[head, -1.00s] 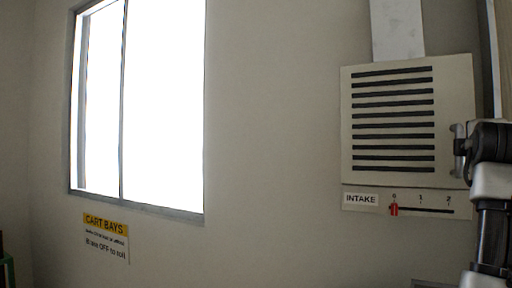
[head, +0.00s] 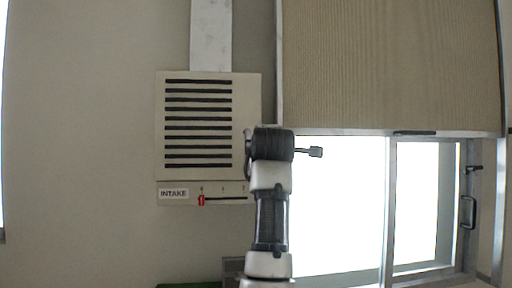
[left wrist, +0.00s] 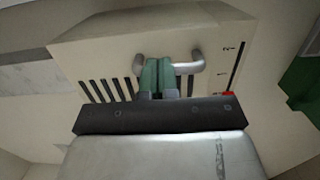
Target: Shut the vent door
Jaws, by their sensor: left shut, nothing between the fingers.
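The vent door (head: 198,125) is a pale panel with dark slats on the wall at left of the head view. Its right edge reaches slightly past the INTAKE strip (head: 180,193) below; I cannot tell how far it stands open. It also shows in the left wrist view (left wrist: 115,42), with a curved metal handle (left wrist: 196,60). My left gripper (left wrist: 159,76) has its green fingers closed together with nothing between them, in front of the handle between its ends. I cannot tell whether they touch it. In the head view my left wrist hides the fingers. My right gripper is out of view.
A red slider (head: 201,200) sits at the 0 mark on the strip. A duct (head: 211,35) runs up above the vent. Right of my arm are a ribbed tan shutter (head: 390,65) and a bright window (head: 340,200). Bare wall lies left of the vent.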

